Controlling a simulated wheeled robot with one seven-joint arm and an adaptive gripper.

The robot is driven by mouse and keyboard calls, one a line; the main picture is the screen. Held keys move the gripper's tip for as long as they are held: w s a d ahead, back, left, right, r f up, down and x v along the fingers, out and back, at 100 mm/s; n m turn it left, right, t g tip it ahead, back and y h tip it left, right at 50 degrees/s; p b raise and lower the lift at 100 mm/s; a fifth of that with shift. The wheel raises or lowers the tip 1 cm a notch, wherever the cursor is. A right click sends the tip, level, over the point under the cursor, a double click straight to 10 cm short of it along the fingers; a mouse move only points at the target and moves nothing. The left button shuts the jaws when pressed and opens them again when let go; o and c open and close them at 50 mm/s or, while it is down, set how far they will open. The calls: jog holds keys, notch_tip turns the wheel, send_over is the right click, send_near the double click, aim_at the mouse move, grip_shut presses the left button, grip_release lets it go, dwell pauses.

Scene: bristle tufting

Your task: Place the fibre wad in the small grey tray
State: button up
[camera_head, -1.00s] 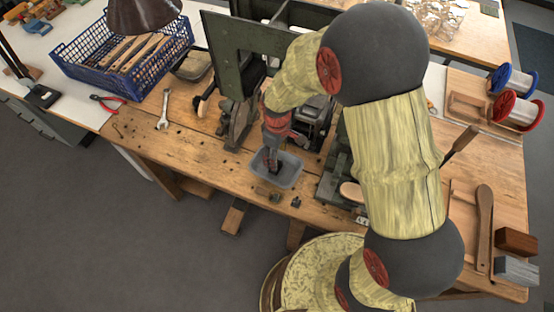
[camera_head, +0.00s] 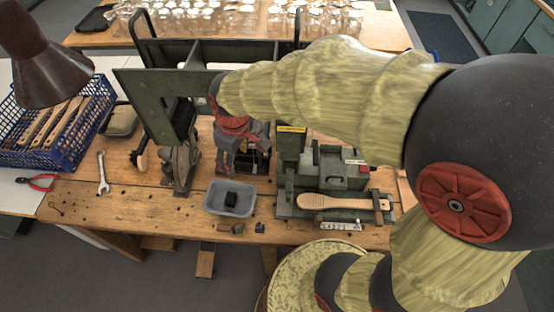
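The small grey tray (camera_head: 216,207) stands near the front edge of the wooden bench. A small black block-like piece (camera_head: 231,199), which looks like the fibre wad, lies inside it. My gripper (camera_head: 225,172) is above and behind the tray, pointing down and apart from the black piece. Nothing shows between its fingers, which look apart, though they are small in the view.
A green machine (camera_head: 330,172) with a wooden brush back (camera_head: 335,202) stands right of the tray. Small dark bits (camera_head: 259,228) lie at the bench's front edge. A wrench (camera_head: 102,173), red pliers (camera_head: 38,181) and a blue crate (camera_head: 70,148) are at left.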

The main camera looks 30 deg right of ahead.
jog(key=s+d+r+m+t, duration=0.1)
jog(key=s+d+r+m, duration=0.1)
jog(key=s+r, duration=0.4)
jog(key=s+d+r+m+t, duration=0.2)
jog(key=s+d+r+m, duration=0.1)
jog(key=s+r, duration=0.3)
jog(key=shift+s+d+r+m, duration=0.15)
jog(key=shift+s+r+m, duration=0.25)
jog(key=shift+s+m, duration=0.55)
jog(key=shift+s+n, duration=0.2)
jog(key=shift+n, duration=0.05)
